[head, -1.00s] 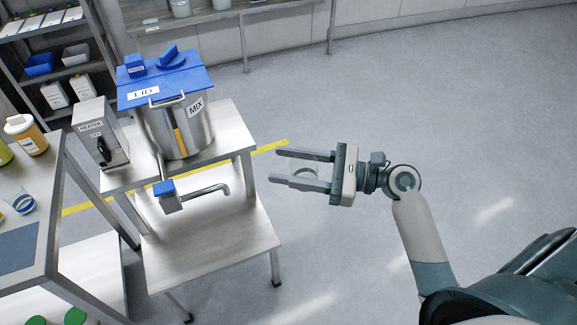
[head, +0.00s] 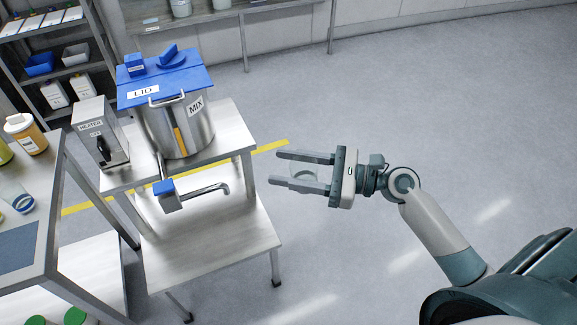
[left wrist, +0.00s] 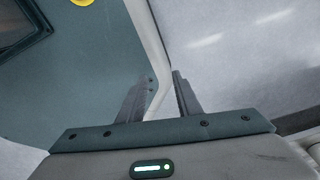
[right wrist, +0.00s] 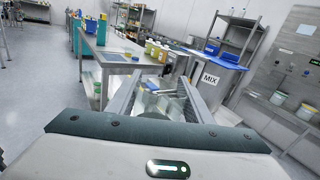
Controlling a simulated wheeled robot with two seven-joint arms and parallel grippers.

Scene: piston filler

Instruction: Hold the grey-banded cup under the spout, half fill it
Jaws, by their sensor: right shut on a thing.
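My right gripper (head: 303,172) is shut on a clear cup (head: 304,174) with a dark band, held out over open floor; the band's exact colour is hard to tell. The cup also shows between the fingers in the right wrist view (right wrist: 165,104). The bent metal spout (head: 208,189) comes out of a blue-topped valve (head: 164,187) at the base of the steel MIX pot (head: 202,133). The cup is apart from the spout, to its right. My left gripper (left wrist: 162,78) shows only in its wrist view, its fingers apart with nothing seen between them.
The pot, with a blue lid (head: 172,83), stands on a stepped stand (head: 220,245) beside a heater box (head: 91,126). A table at left holds another clear cup (head: 14,192) and an orange jar (head: 27,134). The floor around my right gripper is clear.

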